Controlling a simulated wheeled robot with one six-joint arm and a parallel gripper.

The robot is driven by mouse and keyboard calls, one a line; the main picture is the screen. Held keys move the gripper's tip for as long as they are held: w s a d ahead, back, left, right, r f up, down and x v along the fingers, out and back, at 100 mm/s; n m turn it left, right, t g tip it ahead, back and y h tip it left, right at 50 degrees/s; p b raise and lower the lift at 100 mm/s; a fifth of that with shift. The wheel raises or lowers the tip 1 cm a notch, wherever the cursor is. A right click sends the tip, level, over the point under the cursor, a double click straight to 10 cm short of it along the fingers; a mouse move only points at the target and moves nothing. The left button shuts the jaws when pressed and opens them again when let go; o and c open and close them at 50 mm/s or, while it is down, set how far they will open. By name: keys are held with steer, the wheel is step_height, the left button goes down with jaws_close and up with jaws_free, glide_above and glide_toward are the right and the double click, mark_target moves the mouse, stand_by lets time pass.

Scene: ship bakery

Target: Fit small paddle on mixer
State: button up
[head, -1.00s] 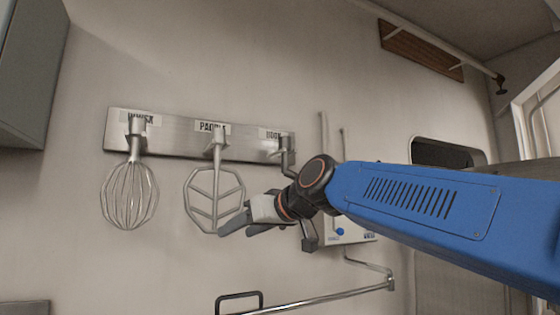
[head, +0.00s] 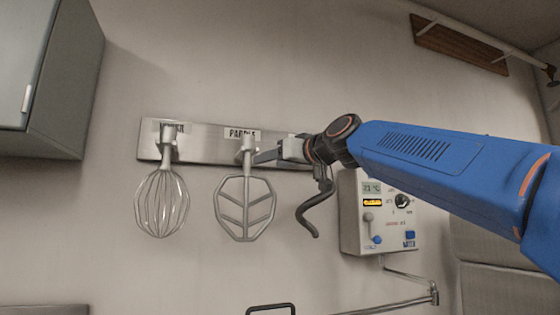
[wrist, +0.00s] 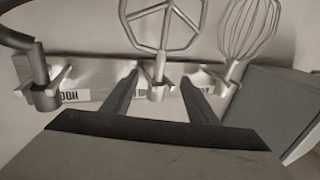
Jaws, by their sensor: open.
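The grey metal paddle (head: 246,206) hangs by its shank from the wall rack (head: 205,148), under a PADDLE label. My gripper (head: 258,158) is open, its fingertips close to the right of the paddle's shank in the head view. In the wrist view, which is upside down, my gripper (wrist: 161,78) has one finger on each side of the shank of the paddle (wrist: 160,28). I cannot tell whether the tips reach around it or stop short in front. Nothing is in its grasp. No mixer is recognisable.
A wire whisk (head: 162,203) hangs left of the paddle and a dough hook (head: 318,215) hangs right, partly behind my arm. A control box (head: 376,235) with a lit display is farther right. A grey cabinet (head: 50,80) is at upper left. A rail (head: 390,308) runs below.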

mark_target(249, 162)
steer(key=shift+x, duration=6.05)
jaws_close()
steer(key=shift+r, duration=0.65)
steer(key=shift+s, duration=0.2)
